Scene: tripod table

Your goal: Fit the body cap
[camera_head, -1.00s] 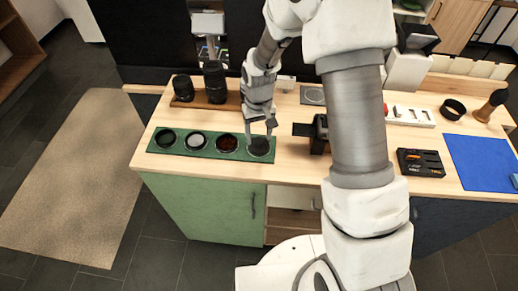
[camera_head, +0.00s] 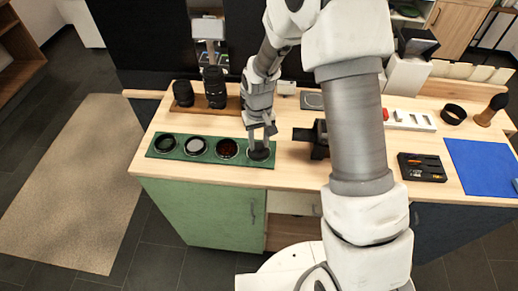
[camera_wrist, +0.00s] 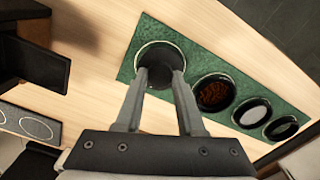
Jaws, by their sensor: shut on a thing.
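A round black cap (camera_wrist: 160,69) sits between my fingertips at the end of the green mat (camera_wrist: 128,68). In the head view the cap (camera_head: 259,154) is at the mat's right end, partly hidden by the fingers. My gripper (camera_wrist: 162,74) points down and is shut on the cap; in the head view my gripper (camera_head: 261,143) is just over the mat. A silver-rimmed circle shows around the cap; I cannot tell whether the cap is clear of the mat. A dark camera-like body (camera_head: 318,141) stands right of the mat, partly behind my arm.
Several round filters, including a red one (camera_head: 227,148), lie along the mat. Two black lenses (camera_head: 215,87) stand on a wooden board behind. A black tray (camera_head: 422,167) and blue mat (camera_head: 482,168) lie to the right. Bare wood lies between the green mat and the dark body.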

